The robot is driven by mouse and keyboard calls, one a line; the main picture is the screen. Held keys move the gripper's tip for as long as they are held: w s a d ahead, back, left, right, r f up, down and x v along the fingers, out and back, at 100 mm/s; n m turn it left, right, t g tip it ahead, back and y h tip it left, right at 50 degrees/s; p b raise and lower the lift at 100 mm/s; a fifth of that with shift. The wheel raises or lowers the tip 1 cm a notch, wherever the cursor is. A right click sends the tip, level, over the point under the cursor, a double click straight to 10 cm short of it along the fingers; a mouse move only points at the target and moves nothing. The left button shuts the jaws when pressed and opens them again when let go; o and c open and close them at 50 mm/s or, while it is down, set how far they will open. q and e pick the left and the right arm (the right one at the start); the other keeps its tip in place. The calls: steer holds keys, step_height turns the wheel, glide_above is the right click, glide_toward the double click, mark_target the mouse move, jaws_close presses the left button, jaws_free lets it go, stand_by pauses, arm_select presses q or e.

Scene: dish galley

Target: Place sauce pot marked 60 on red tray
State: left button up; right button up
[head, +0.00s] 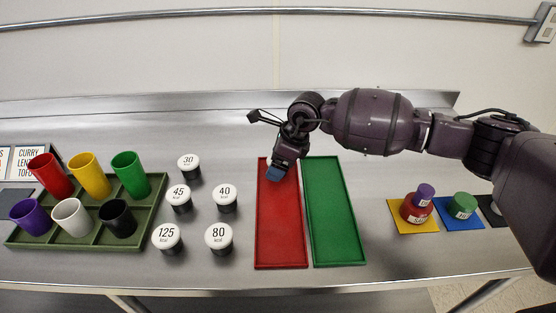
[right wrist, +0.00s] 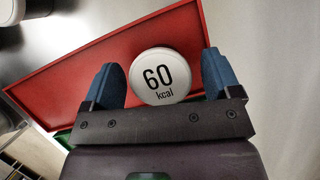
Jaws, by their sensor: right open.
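The sauce pot marked 60 (right wrist: 159,76) has a white lid reading "60 kcal" and shows in the right wrist view over the red tray. In the head view it is hidden behind my gripper. The red tray (head: 281,225) is long and shallow; its bare floor also shows in the right wrist view (right wrist: 75,80). My right gripper (head: 277,172) is at the far end of the red tray. Its blue fingers are open, one on each side of the pot, with narrow gaps beside the lid. My left gripper is not in view.
A green tray (head: 335,220) lies right beside the red one. Several white-lidded pots, including the one marked 80 (head: 219,237), stand to the left. A green crate (head: 150,208) of coloured cups is further left. Coloured mats with small pots (head: 461,205) lie at right.

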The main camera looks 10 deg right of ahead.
steer(key=shift+r, duration=0.3)
steer(key=v, duration=1.1)
steer(key=shift+d+r+p, duration=0.25)
steer(key=shift+r+p, duration=0.05)
steer(key=shift+r, duration=0.05)
